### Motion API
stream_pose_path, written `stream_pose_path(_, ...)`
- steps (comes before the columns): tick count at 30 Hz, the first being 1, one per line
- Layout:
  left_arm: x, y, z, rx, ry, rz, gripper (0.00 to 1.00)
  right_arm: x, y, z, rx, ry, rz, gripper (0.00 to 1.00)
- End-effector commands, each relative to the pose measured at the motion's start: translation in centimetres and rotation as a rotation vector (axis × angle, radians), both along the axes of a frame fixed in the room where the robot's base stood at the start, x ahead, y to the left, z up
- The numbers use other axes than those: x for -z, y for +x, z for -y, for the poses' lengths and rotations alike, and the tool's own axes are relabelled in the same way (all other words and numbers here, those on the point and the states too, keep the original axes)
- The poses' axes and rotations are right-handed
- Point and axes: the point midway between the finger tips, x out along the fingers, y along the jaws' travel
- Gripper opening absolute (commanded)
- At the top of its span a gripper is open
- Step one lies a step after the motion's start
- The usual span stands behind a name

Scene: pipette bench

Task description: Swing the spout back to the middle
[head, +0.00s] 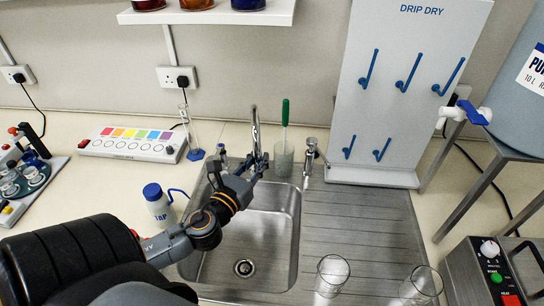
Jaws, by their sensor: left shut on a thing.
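The chrome spout (255,128) stands at the back of the sink (244,268), its upper part visible above my gripper. My left gripper (258,165) is shut on the spout, reaching over the basin from the left. The fingers cover the spout's lower part, so where its outlet points is hard to tell. My right gripper is not in view.
A cup with a green-handled brush (284,160) stands close right of the spout. A white wash bottle (159,207) is left of the basin. Two clear glasses (332,272) (423,285) stand on the drainer (360,230). The drip-dry board (385,110) rises behind it.

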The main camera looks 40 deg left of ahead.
Motion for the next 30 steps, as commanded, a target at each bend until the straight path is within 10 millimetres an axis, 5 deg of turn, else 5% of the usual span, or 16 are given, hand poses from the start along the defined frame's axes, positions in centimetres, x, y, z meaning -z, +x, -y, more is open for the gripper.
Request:
stream_pose_path(12,0.4,-2.2,-2.5,0.087,-0.004,-0.005,0.0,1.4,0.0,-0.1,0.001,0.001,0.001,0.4)
stream_pose_path(28,0.4,-2.4,-2.9,0.085,-0.004,-0.005,0.0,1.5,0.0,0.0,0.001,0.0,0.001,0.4)
stream_pose_path(29,0.4,-2.4,-2.9,0.085,-0.004,-0.005,0.2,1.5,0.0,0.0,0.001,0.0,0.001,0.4)
stream_pose_path(30,0.4,-2.4,-2.9,0.085,-0.004,-0.005,0.28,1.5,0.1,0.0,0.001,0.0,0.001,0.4)
